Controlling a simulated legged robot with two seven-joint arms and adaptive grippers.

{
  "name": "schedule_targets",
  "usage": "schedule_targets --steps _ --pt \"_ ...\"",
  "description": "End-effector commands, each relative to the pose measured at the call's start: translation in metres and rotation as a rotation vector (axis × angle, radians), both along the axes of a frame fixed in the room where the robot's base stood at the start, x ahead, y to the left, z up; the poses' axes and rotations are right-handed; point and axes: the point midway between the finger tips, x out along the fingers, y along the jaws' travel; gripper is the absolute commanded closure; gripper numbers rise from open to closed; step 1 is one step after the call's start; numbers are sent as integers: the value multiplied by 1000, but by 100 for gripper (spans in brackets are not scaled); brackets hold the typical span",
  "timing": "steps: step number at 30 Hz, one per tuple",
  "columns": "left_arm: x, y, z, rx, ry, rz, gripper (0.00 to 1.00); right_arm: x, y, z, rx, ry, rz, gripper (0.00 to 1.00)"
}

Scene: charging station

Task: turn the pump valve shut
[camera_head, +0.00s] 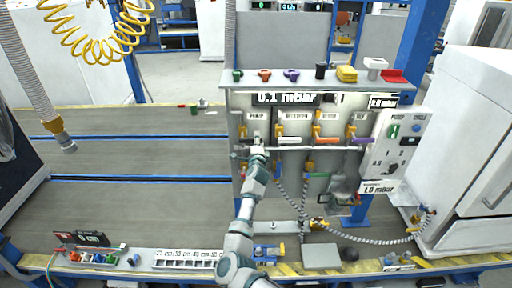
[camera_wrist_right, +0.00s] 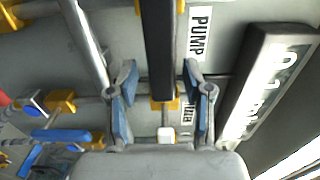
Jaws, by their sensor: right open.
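The pump valve sits under the PUMP label (camera_head: 257,116) at the left end of the valve panel. In the head view my right gripper (camera_head: 258,146) is at this valve and covers much of it. In the right wrist view the dark bar-shaped handle (camera_wrist_right: 160,50) runs between the two blue-padded fingers of my right gripper (camera_wrist_right: 160,82). The fingers are open, one on each side of the handle, with visible gaps. The PUMP label (camera_wrist_right: 200,33) is beside the handle. My left gripper is not in view.
Further valves with orange (camera_head: 327,141) and purple (camera_head: 362,140) handles stand to the right. A display (camera_head: 286,98) reading 0.1 mbar is above. Coloured knobs line the top shelf (camera_head: 308,80). A grey hose (camera_head: 375,238) hangs below. The bench (camera_head: 120,205) at left is mostly clear.

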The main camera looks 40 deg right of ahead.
Motion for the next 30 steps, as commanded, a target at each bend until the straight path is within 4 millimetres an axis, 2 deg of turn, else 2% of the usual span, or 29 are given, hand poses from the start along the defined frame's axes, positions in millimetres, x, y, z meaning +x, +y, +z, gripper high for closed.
schedule_targets --steps 4,16,21,30 --pt "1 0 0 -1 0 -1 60 -14 15 -2 1 1 1 50" --pt "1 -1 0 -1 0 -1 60 -72 65 -4 3 3 2 50" --pt "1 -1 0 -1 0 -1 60 -81 72 -4 3 3 2 50" --pt "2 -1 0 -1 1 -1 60 -82 73 -4 3 3 2 50"
